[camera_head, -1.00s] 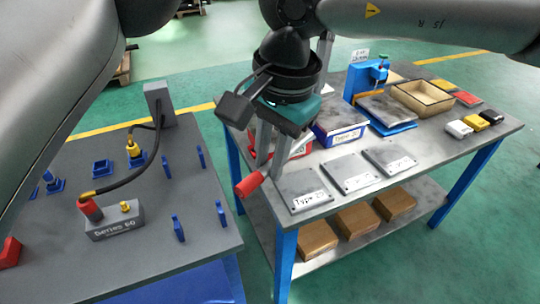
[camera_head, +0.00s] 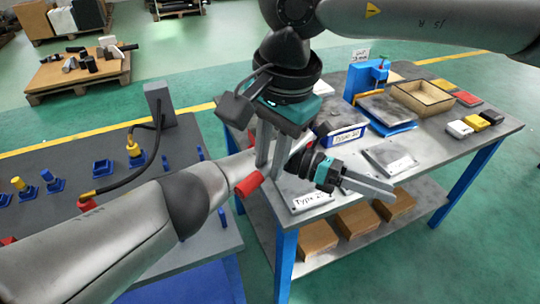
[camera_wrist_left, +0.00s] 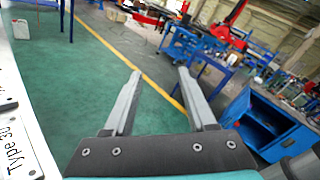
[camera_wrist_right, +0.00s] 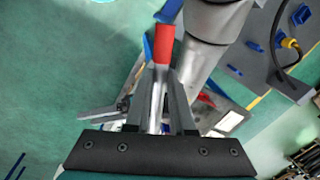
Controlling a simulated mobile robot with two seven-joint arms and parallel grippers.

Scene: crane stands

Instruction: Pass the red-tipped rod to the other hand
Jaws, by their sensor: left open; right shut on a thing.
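The rod's red tip (camera_head: 249,184) points down and left in the head view. My right gripper (camera_head: 268,165) is shut on the rod's pale shaft, above the front left of the blue-legged table (camera_head: 440,150). In the right wrist view the red-tipped rod (camera_wrist_right: 164,45) sticks out between the fingers. My left gripper (camera_head: 372,188) is open and empty, to the right of the right gripper and pointing right, away from the rod. Its spread fingers (camera_wrist_left: 160,88) show nothing between them in the left wrist view.
Flat plates (camera_head: 388,160), a blue-labelled bin (camera_head: 347,136) and a wooden tray (camera_head: 422,97) are on the table. A grey bench (camera_head: 60,160) with pegs and a cable stands left. Green floor lies between them.

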